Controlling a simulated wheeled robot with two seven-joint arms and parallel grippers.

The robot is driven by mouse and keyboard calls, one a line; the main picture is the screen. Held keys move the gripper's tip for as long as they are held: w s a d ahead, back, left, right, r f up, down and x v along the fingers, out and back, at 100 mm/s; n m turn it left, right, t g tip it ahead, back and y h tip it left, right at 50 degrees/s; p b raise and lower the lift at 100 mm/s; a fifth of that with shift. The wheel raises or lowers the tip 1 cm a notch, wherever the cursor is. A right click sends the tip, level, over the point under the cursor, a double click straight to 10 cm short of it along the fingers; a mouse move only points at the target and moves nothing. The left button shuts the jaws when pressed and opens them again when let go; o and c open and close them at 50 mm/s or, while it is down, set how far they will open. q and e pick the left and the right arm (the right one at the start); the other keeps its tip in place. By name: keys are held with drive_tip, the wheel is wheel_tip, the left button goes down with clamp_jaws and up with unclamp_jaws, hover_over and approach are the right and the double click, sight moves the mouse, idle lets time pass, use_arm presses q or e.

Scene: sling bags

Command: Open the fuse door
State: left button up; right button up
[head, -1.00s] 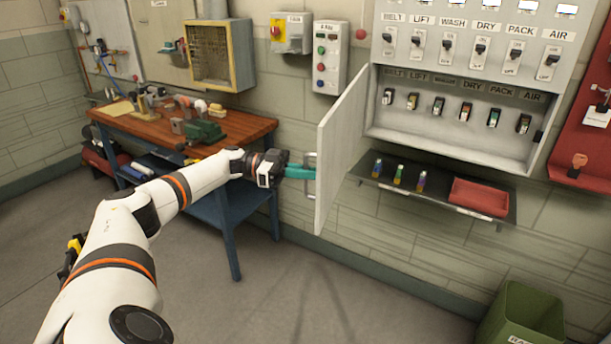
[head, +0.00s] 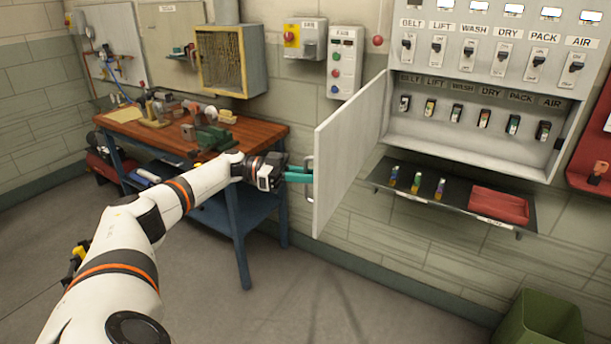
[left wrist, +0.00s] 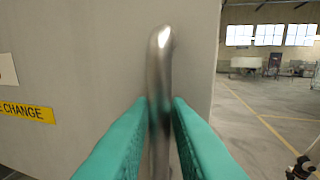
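The fuse door (head: 348,150) is a pale grey panel hinged at the left side of the fuse cabinet (head: 470,145). It stands swung out to the left, with the cabinet's lower compartment exposed. A metal bar handle (head: 310,180) is on its outer face near the free edge. My left gripper (head: 299,175) has its teal fingers at this handle. In the left wrist view the fingers (left wrist: 160,105) close on both sides of the vertical handle (left wrist: 160,60), against the door face (left wrist: 90,60). My right gripper is not in view.
Several fuses (head: 456,114) sit in a row inside the cabinet. Below is a dark shelf (head: 455,212) with three coloured fuses and a red tray (head: 498,205). A blue workbench (head: 240,235) stands left of the door, a green bin (head: 540,322) at bottom right. The floor between is clear.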

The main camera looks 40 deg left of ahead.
use_arm(q)
drive_tip(key=b+v, duration=0.5)
drive_tip(key=v, duration=0.7)
idle(0.5)
